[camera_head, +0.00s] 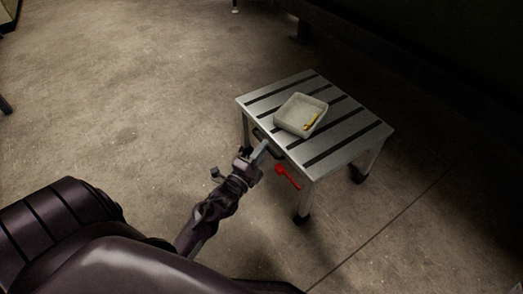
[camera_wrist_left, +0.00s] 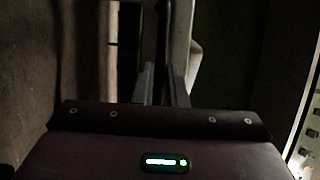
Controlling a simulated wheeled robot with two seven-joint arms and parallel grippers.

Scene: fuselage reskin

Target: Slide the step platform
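The step platform (camera_head: 342,138) stands upright on the floor in the head view, a silver-grey low table with black strips across its top and dark feet. My left gripper (camera_head: 264,146) is at its near-left edge, close to a dark handle-like bar (camera_head: 262,135) just under the top. In the left wrist view the two fingers (camera_wrist_left: 161,85) point forward with a narrow gap between them, and pale and dark upright parts lie beyond. Whether they grip the bar is not clear. My right gripper is out of view.
A red lever-like part (camera_head: 286,177) shows below the near edge. Bare concrete floor (camera_head: 130,110) lies open to the left. A dark area lies behind.

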